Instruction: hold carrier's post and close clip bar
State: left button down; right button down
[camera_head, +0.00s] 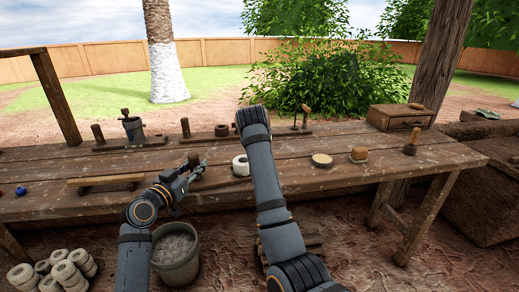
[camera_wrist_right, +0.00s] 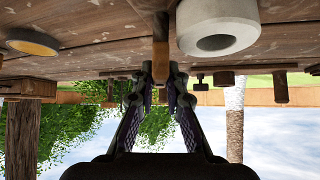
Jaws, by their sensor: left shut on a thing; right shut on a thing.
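The carrier (camera_head: 205,139) is a long low wooden base on the bench, with an upright post (camera_head: 185,127) at its left end and another post (camera_head: 305,116) at its right. My left gripper (camera_head: 194,168) is at the bench's front half, shut close against a small brown wooden post (camera_head: 193,158); its fingertips are small and unclear. My right gripper (camera_wrist_right: 160,76) is shut on a brown wooden piece (camera_wrist_right: 160,54) in the right wrist view, which is upside down. My right forearm hides this grip in the head view. I cannot tell which piece is the clip bar.
A white ring (camera_head: 241,166) lies beside my right forearm. A low wooden bar on feet (camera_head: 105,181) lies at the front left. A round pad (camera_head: 321,160) and a drawer box (camera_head: 400,117) are to the right.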

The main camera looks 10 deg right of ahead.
jog(key=shift+m+h, duration=0.5)
jog(key=shift+m, duration=0.1)
jog(key=c, duration=1.4)
grip_release()
jog(key=shift+o, duration=0.2)
notch_tip(320, 180, up, 10)
